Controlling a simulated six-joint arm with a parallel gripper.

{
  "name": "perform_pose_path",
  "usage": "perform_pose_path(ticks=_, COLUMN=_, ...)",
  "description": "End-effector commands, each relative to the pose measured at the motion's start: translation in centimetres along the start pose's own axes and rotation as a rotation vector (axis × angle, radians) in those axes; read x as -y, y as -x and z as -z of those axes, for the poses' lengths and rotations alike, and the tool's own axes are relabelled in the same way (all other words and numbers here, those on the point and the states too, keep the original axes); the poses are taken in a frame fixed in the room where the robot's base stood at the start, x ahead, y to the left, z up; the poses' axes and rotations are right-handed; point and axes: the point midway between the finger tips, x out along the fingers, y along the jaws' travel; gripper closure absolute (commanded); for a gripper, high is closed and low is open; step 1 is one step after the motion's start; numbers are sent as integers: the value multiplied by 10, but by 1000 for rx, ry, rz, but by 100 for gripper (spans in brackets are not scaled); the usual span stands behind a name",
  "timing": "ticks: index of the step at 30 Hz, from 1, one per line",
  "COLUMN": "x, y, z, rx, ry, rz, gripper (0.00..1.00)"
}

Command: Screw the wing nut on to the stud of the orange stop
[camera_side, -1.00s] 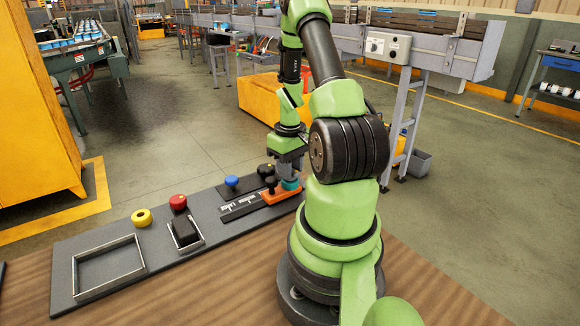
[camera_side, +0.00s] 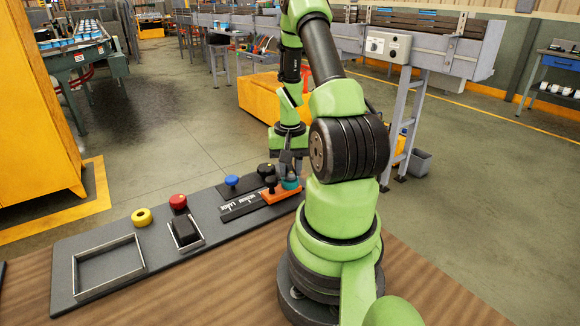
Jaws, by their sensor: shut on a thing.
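The orange stop (camera_side: 284,196) lies flat at the far right end of the dark board. A teal piece, which I take to be the wing nut (camera_side: 291,185), sits low over the right part of the stop. My gripper (camera_side: 290,174) points down above the stop and is shut on the teal wing nut. The stud is hidden under the wing nut and the fingers, so I cannot tell how far the thread is engaged. A black knob (camera_side: 270,182) stands at the left part of the stop, close to my fingers.
The dark board (camera_side: 100,235) also carries a scale plate (camera_side: 240,207), a blue knob (camera_side: 232,181), a black knob with a yellow mark (camera_side: 265,169), a red button (camera_side: 178,201), a black rocker switch (camera_side: 185,229), a yellow ring (camera_side: 142,217) and an empty metal frame (camera_side: 107,265).

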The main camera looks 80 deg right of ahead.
Motion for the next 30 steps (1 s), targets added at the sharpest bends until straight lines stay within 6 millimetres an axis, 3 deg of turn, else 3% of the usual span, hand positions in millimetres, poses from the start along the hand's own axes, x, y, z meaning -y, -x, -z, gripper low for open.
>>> perform_pose_path(ticks=12, x=0, y=0, z=0, rx=-1, ry=-577, rz=0, gripper=100)
perform_pose_path(ticks=25, x=0, y=1, z=0, rx=-2, ry=-671, rz=1, gripper=100)
perform_pose_path(ticks=30, x=0, y=1, z=0, rx=-1, ry=-913, rz=1, gripper=100)
